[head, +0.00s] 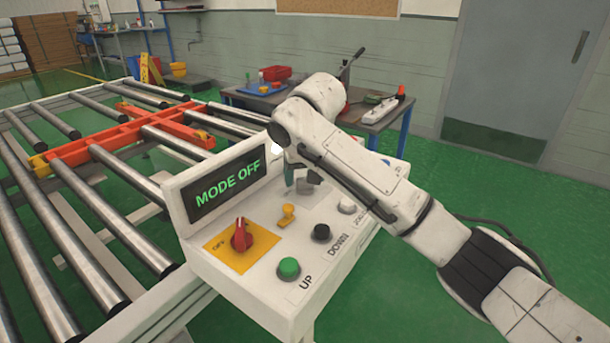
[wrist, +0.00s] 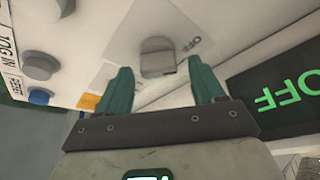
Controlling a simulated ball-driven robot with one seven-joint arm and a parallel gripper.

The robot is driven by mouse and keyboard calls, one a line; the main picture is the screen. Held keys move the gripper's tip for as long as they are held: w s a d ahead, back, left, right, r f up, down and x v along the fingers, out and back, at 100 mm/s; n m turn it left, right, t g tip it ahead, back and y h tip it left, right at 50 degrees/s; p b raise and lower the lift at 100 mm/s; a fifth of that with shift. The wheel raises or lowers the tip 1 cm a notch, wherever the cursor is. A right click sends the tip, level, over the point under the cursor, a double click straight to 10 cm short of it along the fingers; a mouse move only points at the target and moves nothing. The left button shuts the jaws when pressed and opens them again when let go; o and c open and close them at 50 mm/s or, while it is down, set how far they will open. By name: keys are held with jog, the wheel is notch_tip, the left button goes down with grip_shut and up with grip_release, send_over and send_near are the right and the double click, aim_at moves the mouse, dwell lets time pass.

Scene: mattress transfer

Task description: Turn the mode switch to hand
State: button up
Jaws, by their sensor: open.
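The grey mode switch (wrist: 158,58) is a knob on a pale square plate with an "OFF" label beside it. In the head view the grey knob (head: 307,176) is partly hidden by my arm. My gripper (wrist: 161,68) is open, with its two teal fingers either side of the knob and a gap on both sides. The knob is not gripped; I cannot tell how deep the fingers reach. In the head view my gripper (head: 297,180) is over the back of the white control panel (head: 238,296). The display (head: 226,183) reads "MODE OFF".
A red rotary switch (head: 241,236) on a yellow plate, a yellow switch (head: 287,216), a green UP button (head: 288,268) and a black DOWN button (head: 321,232) stand nearby. White (head: 347,204) and blue (wrist: 40,97) buttons also stand close. A roller conveyor (head: 110,180) lies left.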

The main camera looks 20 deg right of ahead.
jog(key=shift+f, duration=0.15)
jog(key=c, duration=1.1)
